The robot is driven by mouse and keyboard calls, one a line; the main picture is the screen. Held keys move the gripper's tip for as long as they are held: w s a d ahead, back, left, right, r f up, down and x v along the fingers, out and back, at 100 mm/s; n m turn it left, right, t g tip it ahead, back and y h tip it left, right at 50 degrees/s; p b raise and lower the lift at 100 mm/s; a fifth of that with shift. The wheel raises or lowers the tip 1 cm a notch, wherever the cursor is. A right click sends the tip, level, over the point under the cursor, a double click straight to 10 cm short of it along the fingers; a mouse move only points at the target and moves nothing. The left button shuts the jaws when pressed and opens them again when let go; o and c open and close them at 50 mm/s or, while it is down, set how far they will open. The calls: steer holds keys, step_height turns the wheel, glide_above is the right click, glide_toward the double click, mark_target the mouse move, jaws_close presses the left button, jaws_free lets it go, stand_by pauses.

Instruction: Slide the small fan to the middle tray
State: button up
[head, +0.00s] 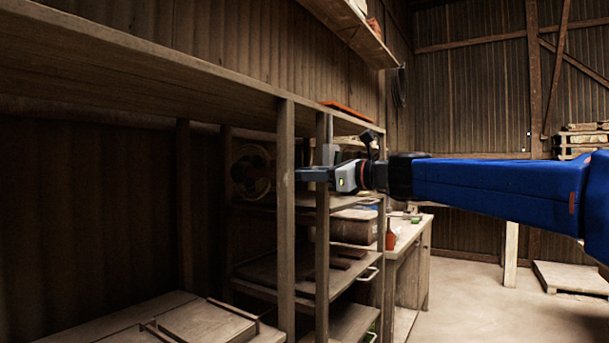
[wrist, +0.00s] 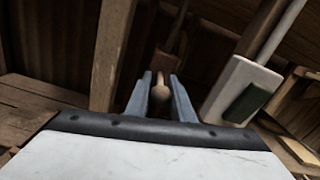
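A round ring-shaped thing with a dark centre, which looks like the small fan (head: 251,171), stands on the upper shelf at the left, partly behind a wooden post. My gripper (head: 299,174) reaches leftward between the shelf posts at about the ring's height. In the wrist view my gripper (wrist: 160,80) has its two fingers apart. A brown rounded knob (wrist: 160,92) shows between them; I cannot tell whether the fingers touch it. Below are pull-out trays, one a wooden tray with a metal handle (head: 368,274); I cannot tell which is the middle tray.
Wooden posts (head: 285,215) stand close to my gripper. A white plate with a dark green pad (wrist: 247,103) is right of the fingers in the wrist view. A workbench with a red bottle (head: 390,238) stands beyond the shelves.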

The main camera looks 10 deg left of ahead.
jaws_close()
step_height(320, 180, down, 26)
stand_by(0.3)
steer(key=o, duration=0.6)
jaws_free()
steer(key=v, duration=1.7)
steer(key=shift+d, duration=0.25)
